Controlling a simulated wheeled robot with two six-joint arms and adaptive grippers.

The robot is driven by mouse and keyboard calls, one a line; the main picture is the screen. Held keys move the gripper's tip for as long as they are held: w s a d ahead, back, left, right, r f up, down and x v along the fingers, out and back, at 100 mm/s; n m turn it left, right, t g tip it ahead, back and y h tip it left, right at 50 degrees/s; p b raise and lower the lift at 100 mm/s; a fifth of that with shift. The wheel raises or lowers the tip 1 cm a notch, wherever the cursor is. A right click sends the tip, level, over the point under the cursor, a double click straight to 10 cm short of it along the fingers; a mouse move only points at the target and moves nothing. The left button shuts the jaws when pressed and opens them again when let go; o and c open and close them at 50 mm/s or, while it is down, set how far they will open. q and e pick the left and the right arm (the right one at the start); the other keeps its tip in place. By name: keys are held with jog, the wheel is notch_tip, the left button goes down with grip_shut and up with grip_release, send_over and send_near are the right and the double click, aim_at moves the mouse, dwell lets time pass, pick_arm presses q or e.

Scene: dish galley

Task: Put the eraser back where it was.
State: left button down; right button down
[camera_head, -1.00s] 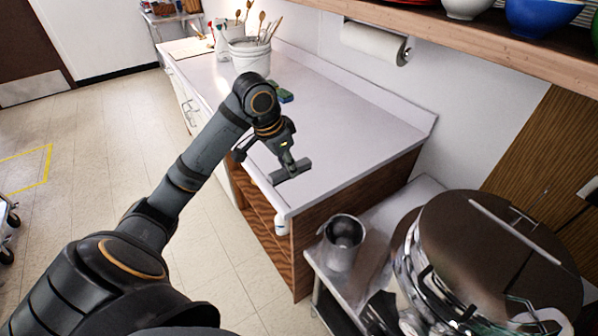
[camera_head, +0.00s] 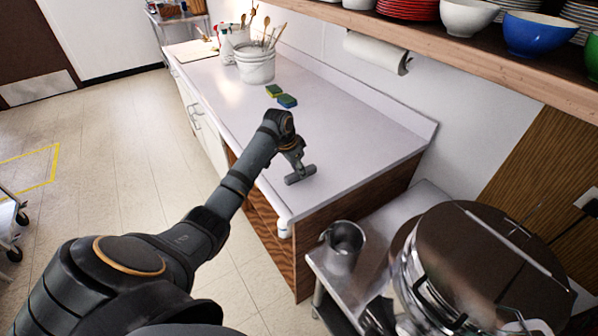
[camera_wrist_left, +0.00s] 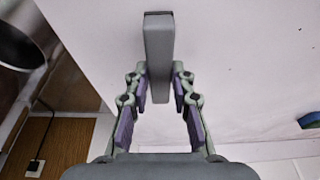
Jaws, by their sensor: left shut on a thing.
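The eraser is a dark grey bar (camera_head: 301,175) at the near front edge of the counter. My left gripper (camera_head: 297,166) is shut on it from above. In the left wrist view the eraser (camera_wrist_left: 158,45) stands lengthwise between the fingers (camera_wrist_left: 159,84), with its far end sticking out past them. The eraser is over the pale counter top (camera_head: 345,150); I cannot tell whether it touches the surface. My right gripper is not in view.
Two sponges, one green and yellow (camera_head: 273,90) and one blue and green (camera_head: 287,101), lie farther back on the counter. A white bucket of utensils (camera_head: 256,68) stands behind them. A metal pitcher (camera_head: 343,243) stands on the lower side table. The counter's right part is clear.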

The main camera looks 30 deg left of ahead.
pick_arm(q)
jog(key=shift+f, duration=0.7)
jog(key=c, duration=1.1)
grip_release()
jog(key=shift+c, duration=0.2)
jog(key=shift+r, duration=0.25)
jog(key=b+v, duration=0.1)
jog(key=v, duration=1)
jog(key=shift+r, duration=0.25)
jog(key=shift+s, duration=0.15)
